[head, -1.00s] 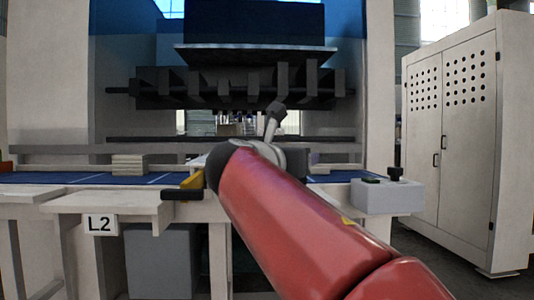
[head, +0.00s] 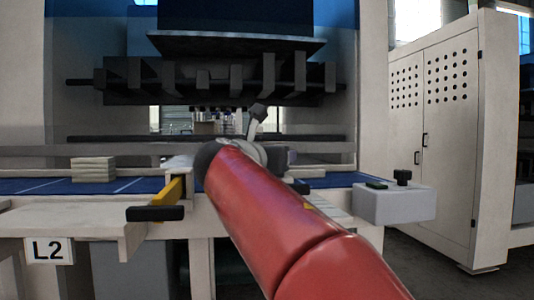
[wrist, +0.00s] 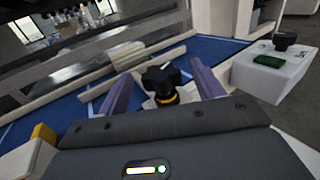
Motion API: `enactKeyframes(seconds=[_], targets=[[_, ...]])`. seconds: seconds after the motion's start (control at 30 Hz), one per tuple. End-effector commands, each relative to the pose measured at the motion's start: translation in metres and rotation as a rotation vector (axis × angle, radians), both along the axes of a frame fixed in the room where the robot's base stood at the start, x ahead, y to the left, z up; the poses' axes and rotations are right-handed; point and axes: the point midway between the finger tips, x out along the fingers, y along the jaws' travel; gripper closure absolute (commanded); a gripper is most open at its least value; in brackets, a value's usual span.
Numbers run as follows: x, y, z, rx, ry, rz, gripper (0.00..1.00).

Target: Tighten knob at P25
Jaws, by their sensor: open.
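A black lobed knob (wrist: 161,77) with a yellow collar shows in the wrist view, on a pale block at the edge of the blue table. My gripper (wrist: 159,73) is open, with its two purple fingers on either side of the knob in the picture. I see gaps between fingers and knob; I cannot tell whether the knob is fully between the tips. In the head view my red arm hides this knob, and only a bit of my gripper (head: 291,156) shows past the wrist. No P25 label is readable.
A grey box (head: 393,206) with a black knob (head: 403,176) and a green button (head: 377,184) is at the right. A yellow lever with a black grip (head: 155,213) juts out left of my arm. A press stands behind; a cabinet (head: 440,140) stands right.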

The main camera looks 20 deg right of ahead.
Motion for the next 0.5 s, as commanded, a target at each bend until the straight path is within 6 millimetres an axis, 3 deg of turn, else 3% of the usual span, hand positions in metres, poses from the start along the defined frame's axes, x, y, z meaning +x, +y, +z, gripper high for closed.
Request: enactKeyframes(seconds=[0.2,0.5], targets=[[0.021,-0.022,0.000,0.000,0.001,-0.001,0.33],[0.026,-0.028,0.000,0.000,0.000,0.000,0.33]])
